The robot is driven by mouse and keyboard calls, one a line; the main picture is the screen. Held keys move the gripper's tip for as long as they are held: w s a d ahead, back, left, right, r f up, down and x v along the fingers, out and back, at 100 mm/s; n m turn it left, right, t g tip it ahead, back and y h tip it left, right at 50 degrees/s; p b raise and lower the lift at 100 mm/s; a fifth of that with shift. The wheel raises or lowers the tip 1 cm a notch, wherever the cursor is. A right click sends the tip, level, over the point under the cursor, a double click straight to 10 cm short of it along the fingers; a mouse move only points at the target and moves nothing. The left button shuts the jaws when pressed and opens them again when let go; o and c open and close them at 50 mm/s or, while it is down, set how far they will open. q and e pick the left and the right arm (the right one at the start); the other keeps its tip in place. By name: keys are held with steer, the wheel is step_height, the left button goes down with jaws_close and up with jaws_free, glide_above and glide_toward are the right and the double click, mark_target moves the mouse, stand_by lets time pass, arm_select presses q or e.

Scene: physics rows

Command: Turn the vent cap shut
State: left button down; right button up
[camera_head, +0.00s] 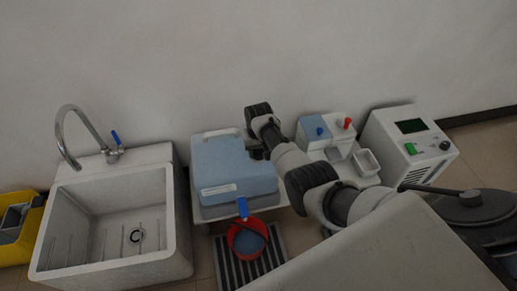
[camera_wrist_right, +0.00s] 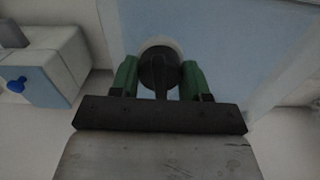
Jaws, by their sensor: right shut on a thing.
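The vent cap (camera_wrist_right: 159,68) is a dark round knob in front of a pale ring on the light blue container. It shows in the right wrist view. My right gripper (camera_wrist_right: 160,80) has its green fingers on either side of the cap, shut on it. In the head view the light blue container (camera_head: 232,168) stands beside the sink, with a white handle on top and a blue tap (camera_head: 242,207) at its front. My right gripper (camera_head: 260,152) is at the container's right side there, and the cap is hidden by my arm. My left gripper is not in view.
A red bowl (camera_head: 235,246) with blue inside sits below the tap on a striped grate (camera_head: 228,275). A sink (camera_head: 170,225) stands left.

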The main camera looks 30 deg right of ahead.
steer(key=n+p, duration=0.1)
steer(key=n, duration=0.2)
steer(key=shift+r+p, duration=0.1)
steer(key=shift+p, duration=0.25)
steer(key=shift+n, duration=0.7)
steer(key=shift+n+p, duration=0.35)
steer(key=shift+n, duration=0.55)
steer(key=n, duration=0.2)
steer(key=shift+n, duration=0.3)
steer(key=n, duration=0.4)
steer(key=shift+n+p, duration=0.3)
steer(key=shift+p, duration=0.05)
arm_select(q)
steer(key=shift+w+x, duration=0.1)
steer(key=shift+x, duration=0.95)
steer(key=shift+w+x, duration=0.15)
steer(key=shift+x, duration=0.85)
arm_select(e)
steer(key=shift+n, duration=1.5)
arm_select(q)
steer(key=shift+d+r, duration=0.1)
arm_select(e)
steer(key=shift+n, duration=0.3)
steer(key=o, duration=0.9)
steer(key=shift+o, duration=0.2)
